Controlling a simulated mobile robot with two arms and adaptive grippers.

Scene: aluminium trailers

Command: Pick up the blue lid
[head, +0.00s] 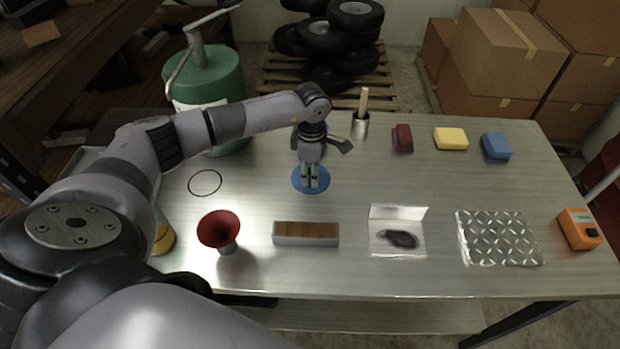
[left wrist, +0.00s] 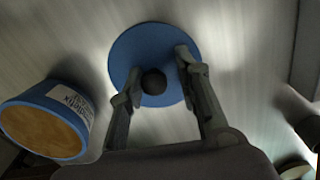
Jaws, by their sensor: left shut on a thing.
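The blue lid (head: 299,184) is a flat round disc low over or on the metal table, left of its middle. In the left wrist view the lid (left wrist: 125,58) has a dark round knob (left wrist: 153,82) at its middle. My left gripper (head: 311,186) points down at the lid, and in the left wrist view its two fingers (left wrist: 160,76) stand on either side of the knob, shut on it. I cannot tell whether the lid is off the table. My right gripper is not in view.
A blue can (left wrist: 62,115) with brown contents stands beside the lid. A red funnel (head: 219,230), a grey box with a wooden top (head: 306,234) and a clear case (head: 397,242) lie in front. A metal cup with a handle (head: 360,127) stands behind right. A green tank (head: 213,84) is back left.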

